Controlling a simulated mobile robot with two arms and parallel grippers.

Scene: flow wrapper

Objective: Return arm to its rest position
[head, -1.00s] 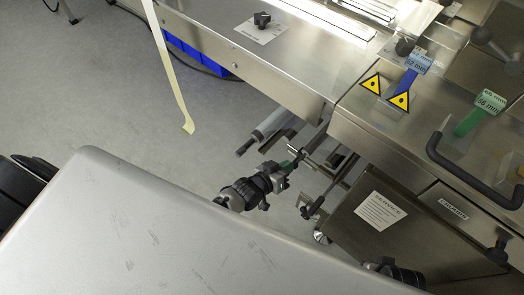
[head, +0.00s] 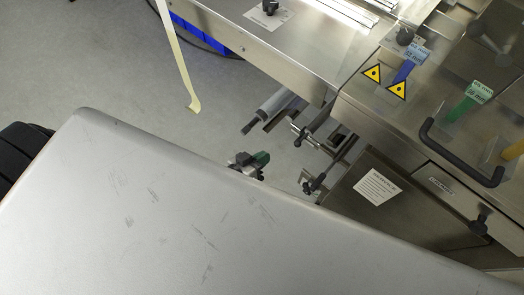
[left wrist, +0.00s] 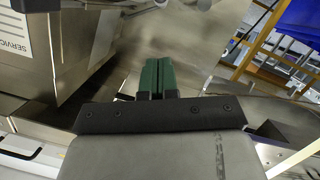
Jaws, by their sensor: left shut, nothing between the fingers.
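My left gripper (head: 262,158) shows just past the far edge of my grey body panel in the head view, with a green fingertip visible; most of its arm is hidden behind that panel. In the left wrist view its two green fingers (left wrist: 158,76) are side by side and shut, with nothing between them. The gripper is apart from the steel machine (head: 300,52), over the floor beside it. My right gripper is not in view.
Rollers and rods (head: 272,112) stick out of the machine near my left gripper. A pale film strip (head: 180,60) hangs at upper left. A black handle (head: 455,160) is on the machine's right. Open floor (head: 90,60) lies at left.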

